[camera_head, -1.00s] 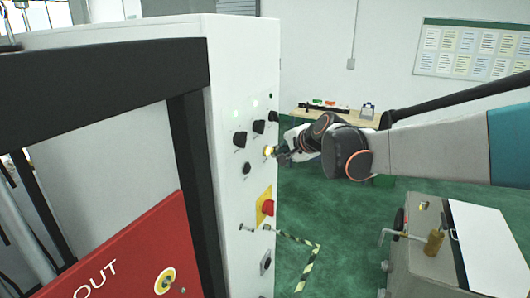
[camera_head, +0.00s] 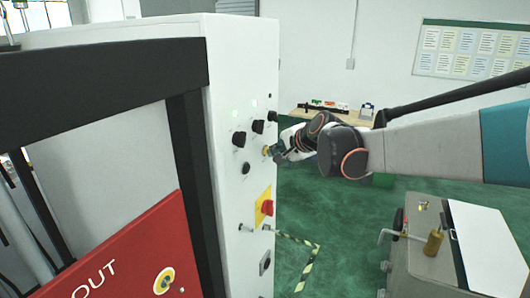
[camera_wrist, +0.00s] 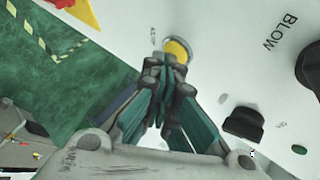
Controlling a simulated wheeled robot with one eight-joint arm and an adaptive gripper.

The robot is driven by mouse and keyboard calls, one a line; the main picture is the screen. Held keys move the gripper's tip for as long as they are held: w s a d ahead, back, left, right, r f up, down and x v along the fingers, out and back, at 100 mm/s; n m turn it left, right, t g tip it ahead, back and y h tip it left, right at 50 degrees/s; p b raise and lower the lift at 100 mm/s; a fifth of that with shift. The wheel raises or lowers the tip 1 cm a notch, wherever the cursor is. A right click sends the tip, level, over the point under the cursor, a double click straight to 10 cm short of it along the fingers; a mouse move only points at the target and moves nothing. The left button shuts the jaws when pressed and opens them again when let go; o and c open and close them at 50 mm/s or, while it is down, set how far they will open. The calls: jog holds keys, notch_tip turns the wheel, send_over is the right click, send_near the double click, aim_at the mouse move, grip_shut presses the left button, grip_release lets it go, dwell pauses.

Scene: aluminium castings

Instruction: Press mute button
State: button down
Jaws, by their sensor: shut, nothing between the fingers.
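A round yellow button (camera_head: 266,150) sits on the white control panel (camera_head: 228,200); I take it for the mute button, though the small label beside it is not readable. It also shows in the wrist view (camera_wrist: 177,50), partly behind my fingertips. My gripper (camera_wrist: 166,64) is shut and empty, with its fingertips at the button's near edge. They look touching or very close; I cannot tell which. In the head view my gripper (camera_head: 279,153) reaches the panel from the right, at the button's height.
A red emergency stop on a yellow plate (camera_head: 265,207) is below. A grey cabinet (camera_head: 420,262) stands at lower right. Green floor lies open between.

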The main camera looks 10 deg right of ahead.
dwell(0.4)
jog(key=shift+s+d, duration=0.5)
jog(key=shift+d, duration=0.15)
jog(key=s+d, duration=0.1)
jog(key=d, duration=0.1)
jog(key=s+d, duration=0.2)
dwell(0.5)
dwell(0.4)
